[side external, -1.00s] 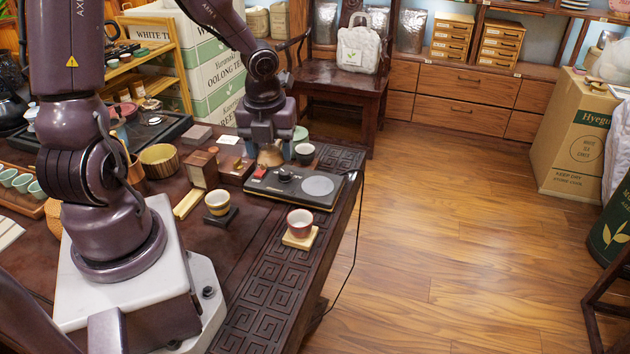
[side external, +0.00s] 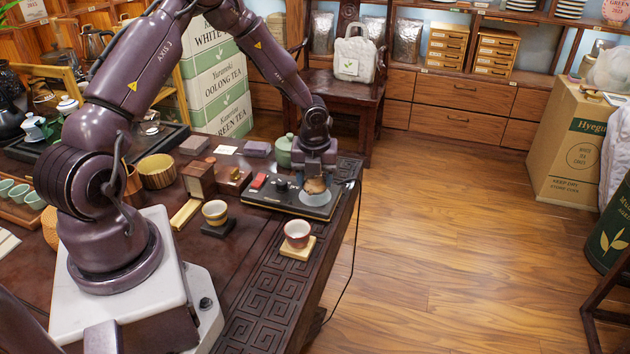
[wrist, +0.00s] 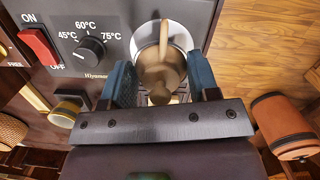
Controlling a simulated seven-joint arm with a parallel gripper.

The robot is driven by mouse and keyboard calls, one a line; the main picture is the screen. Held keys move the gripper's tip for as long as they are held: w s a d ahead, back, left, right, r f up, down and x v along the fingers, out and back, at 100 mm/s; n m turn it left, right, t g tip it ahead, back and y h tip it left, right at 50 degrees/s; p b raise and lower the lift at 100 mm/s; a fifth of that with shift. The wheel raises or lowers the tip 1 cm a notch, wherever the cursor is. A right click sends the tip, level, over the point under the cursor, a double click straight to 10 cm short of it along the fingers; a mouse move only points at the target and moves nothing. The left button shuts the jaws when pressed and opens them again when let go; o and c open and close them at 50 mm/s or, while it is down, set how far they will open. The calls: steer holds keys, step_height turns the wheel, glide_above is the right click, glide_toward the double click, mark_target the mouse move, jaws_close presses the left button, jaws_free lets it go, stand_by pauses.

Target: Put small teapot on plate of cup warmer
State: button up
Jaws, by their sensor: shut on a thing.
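The small teapot (side external: 315,186) is brown and sits between the fingers of my gripper (side external: 317,172), which is shut on it. In the wrist view the teapot (wrist: 165,72) is seen from above, between the two blue fingers. The cup warmer (side external: 262,196) is a flat dark box with a knob and a red switch. Its round light plate (side external: 318,200) is directly under the teapot and partly hidden by it. In the wrist view the plate's rim (wrist: 138,36) shows around the teapot. I cannot tell whether the teapot touches the plate.
A red and white cup (side external: 297,230) stands on a yellow coaster in front of the warmer. A yellow-banded cup (side external: 214,210) on a dark stand is at its left front. A green lidded jar (side external: 283,152) stands behind. The table's right edge is close to the warmer.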

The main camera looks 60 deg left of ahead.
steer(key=shift+f, duration=0.6)
steer(key=shift+f, duration=0.2)
steer(key=o, duration=0.9)
steer(key=shift+o, duration=0.2)
steer(key=shift+r, duration=0.1)
